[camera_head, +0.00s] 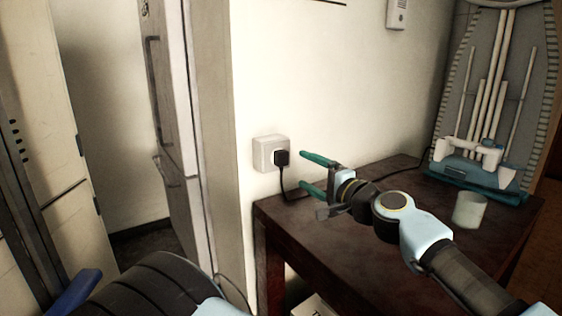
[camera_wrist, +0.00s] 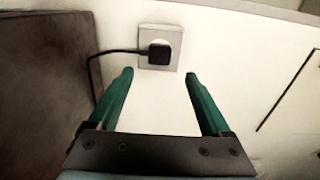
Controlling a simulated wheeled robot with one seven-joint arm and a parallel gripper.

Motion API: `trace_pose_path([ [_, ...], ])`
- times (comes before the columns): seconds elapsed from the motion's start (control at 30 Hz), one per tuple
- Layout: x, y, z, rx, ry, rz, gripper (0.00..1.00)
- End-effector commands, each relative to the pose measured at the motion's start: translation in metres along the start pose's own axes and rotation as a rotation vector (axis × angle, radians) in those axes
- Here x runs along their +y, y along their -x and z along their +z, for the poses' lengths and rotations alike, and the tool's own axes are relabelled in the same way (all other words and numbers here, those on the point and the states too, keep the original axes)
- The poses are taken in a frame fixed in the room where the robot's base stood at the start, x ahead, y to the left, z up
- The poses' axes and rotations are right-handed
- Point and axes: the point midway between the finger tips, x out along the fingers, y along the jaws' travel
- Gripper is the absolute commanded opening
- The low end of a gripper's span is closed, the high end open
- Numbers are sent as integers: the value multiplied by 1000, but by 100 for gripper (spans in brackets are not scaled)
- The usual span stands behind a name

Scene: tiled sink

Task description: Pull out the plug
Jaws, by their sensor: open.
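The black plug (camera_head: 282,157) sits in the white wall socket (camera_head: 266,153) just above the table's left corner. Its black cord hangs down from it toward the table. In the wrist view the plug (camera_wrist: 159,54) is in the socket (camera_wrist: 146,66), beyond my fingertips and between their lines, with the cord running off to the left. My gripper (camera_head: 302,171) is open and empty, its two green fingers pointing at the wall to the right of the plug in the head view. The fingers also show in the wrist view (camera_wrist: 159,73). They do not appear to touch the plug.
The dark wooden table (camera_head: 340,240) stands below my arm. A pale cup (camera_head: 469,210) and a grey-blue upright device (camera_head: 480,160) stand on its right side. A tall white cabinet or fridge (camera_head: 180,130) is at left. The wall around the socket is clear.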

Motion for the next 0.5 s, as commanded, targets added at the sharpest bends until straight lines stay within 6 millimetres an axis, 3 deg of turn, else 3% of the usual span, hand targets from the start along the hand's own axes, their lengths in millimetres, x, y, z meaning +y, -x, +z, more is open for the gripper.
trace_pose_path([
  [0.27, 1, -7, 1, -3, -1, 2, 82],
  [0.5, 1, -36, 2, -6, 0, 4, 82],
])
